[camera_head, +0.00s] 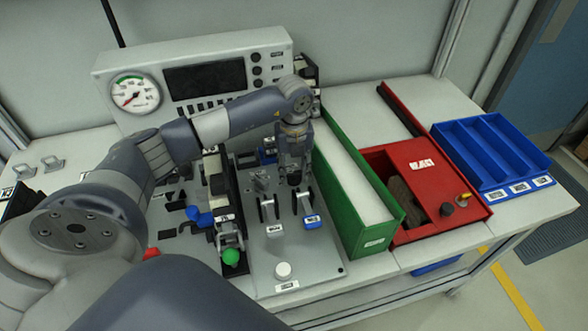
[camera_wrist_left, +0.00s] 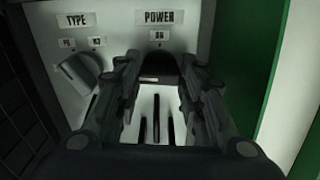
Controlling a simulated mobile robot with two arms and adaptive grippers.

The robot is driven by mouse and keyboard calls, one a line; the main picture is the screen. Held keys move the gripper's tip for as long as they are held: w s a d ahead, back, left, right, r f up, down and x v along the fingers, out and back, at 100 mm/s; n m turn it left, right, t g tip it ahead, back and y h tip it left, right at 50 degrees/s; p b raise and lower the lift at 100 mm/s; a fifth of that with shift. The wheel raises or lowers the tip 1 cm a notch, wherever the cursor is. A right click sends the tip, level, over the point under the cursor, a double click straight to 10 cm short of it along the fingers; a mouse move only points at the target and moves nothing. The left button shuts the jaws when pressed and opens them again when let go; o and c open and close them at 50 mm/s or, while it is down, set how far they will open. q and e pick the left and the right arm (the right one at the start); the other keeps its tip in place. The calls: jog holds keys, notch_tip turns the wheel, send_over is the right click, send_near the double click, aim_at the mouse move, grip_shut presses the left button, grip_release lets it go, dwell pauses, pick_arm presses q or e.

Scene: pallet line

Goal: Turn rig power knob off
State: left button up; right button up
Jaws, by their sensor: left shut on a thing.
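The rig panel (camera_head: 322,262) is a grey plate with knobs and levers in the middle of the bench. In the left wrist view a black power knob (camera_wrist_left: 158,64) sits under the POWER label (camera_wrist_left: 159,17) and a small ON label (camera_wrist_left: 159,35). My left gripper (camera_wrist_left: 160,75) is shut on this knob, with one finger on each side. In the head view my left gripper (camera_head: 294,180) points down at the back of the panel and hides the knob. My right gripper is not in view.
A TYPE knob (camera_wrist_left: 80,76) stands left of the power knob. A green bin (camera_head: 358,222) rises close to the right of the panel, with a red tray (camera_head: 470,212) and a blue bin (camera_head: 505,190) beyond. A gauge console (camera_head: 215,52) stands behind.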

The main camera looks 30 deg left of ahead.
aim_at(294, 172)
pick_arm(q)
jog(key=shift+n, duration=0.6)
jog(key=o, duration=0.9)
jog(key=shift+o, duration=0.7)
notch_tip(294, 172, up, 12)
jog(key=shift+r, duration=0.1)
